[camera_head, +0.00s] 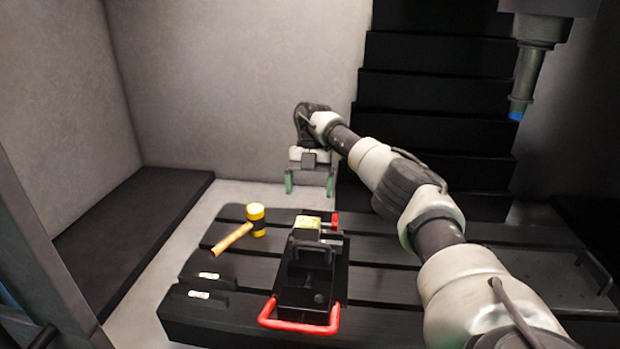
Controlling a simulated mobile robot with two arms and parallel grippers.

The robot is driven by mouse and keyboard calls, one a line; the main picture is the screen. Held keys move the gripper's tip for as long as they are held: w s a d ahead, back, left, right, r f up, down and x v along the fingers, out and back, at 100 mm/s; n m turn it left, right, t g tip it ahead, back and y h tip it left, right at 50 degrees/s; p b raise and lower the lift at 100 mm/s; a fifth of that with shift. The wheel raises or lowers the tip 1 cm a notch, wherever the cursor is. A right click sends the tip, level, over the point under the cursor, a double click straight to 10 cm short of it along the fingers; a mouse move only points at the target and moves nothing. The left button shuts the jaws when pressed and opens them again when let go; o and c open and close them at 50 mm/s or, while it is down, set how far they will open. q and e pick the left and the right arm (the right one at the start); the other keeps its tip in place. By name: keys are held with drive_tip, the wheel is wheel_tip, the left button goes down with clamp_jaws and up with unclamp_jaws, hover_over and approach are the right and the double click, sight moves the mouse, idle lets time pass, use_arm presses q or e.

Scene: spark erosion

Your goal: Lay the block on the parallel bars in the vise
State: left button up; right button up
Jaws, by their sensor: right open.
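The dark vise (299,297) stands on the slotted black table, with a red U-shaped handle at its near end and a red part at its far right. A small yellow-topped piece (307,222) sits at the vise's far end; I cannot tell whether it is the block or part of the vise. The parallel bars cannot be made out between the jaws. My right gripper (310,186) is open, its two green-tipped fingers apart and pointing down, beyond the vise's far end. Nothing shows between them. My left gripper is not in view.
A yellow-headed mallet (256,214) with a wooden handle lies left of the vise. Two small pale-labelled pieces (208,275) lie at the table's left. A machine head with a blue-tipped tool (517,108) hangs at upper right. Dark stepped bellows stand behind.

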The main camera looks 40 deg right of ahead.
drive_tip(key=shift+p+v, duration=0.7)
drive_tip(key=shift+v, duration=1.15)
